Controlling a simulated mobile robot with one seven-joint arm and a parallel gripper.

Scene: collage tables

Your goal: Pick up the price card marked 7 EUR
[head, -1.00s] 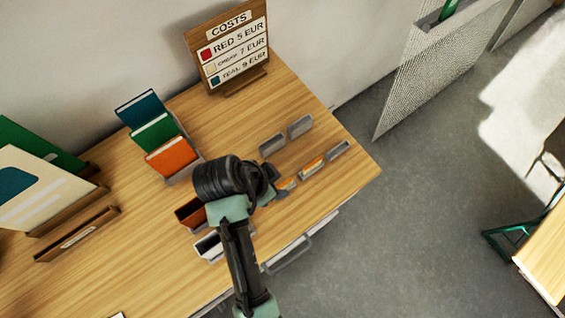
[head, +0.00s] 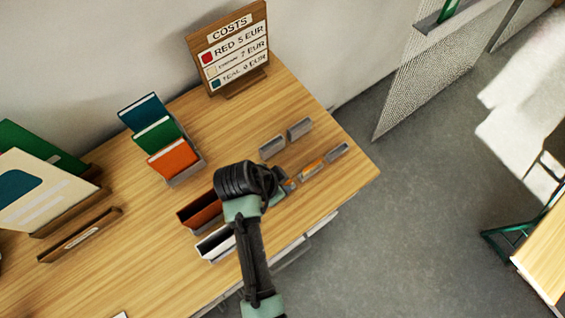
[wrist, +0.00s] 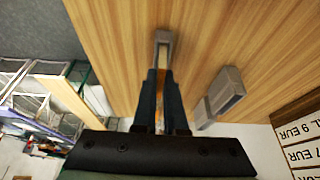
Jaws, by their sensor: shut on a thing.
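My gripper (wrist: 160,75) points down at the row of small grey holders near the table's right edge. Its fingers are close together on a thin orange-edged card (wrist: 159,86), mostly hidden between them. No marking on it can be read. In the head view, the wrist hides most of the gripper (head: 284,182) and the card. The wooden COSTS sign (head: 231,43) lists red 5 EUR, a partly legible 7 EUR line and teal 9 EUR.
Two grey holders (head: 272,147) stand behind the row, and an empty-looking holder (head: 338,151) is at its far end. Brown (head: 202,208) and white (head: 217,243) boxes lie close left of the arm. A rack of coloured folders (head: 172,158) stands further left.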

